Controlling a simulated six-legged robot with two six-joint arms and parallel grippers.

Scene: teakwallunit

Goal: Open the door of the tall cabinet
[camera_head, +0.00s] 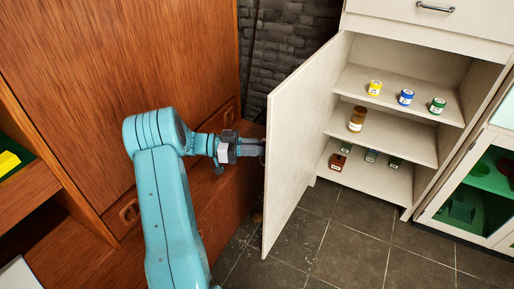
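A white cabinet stands right of centre with its door (297,145) standing wide open, swung out toward me. Its shelves (392,133) are exposed. My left gripper (258,148) is at the free edge of this door, on its outer side, at about mid-height. The fingertips meet the door's edge in the picture; whether they touch it or hold a handle is too small to tell. My teal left arm reaches in from below. A tall teak cabinet front (125,80) fills the left and looks shut. My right gripper is not in view.
Several small jars stand on the white shelves, such as a yellow one (374,88) and a blue one (406,97). A drawer (440,20) is above. A glass-fronted cabinet (478,200) is at right. Dark floor tiles (345,235) are clear.

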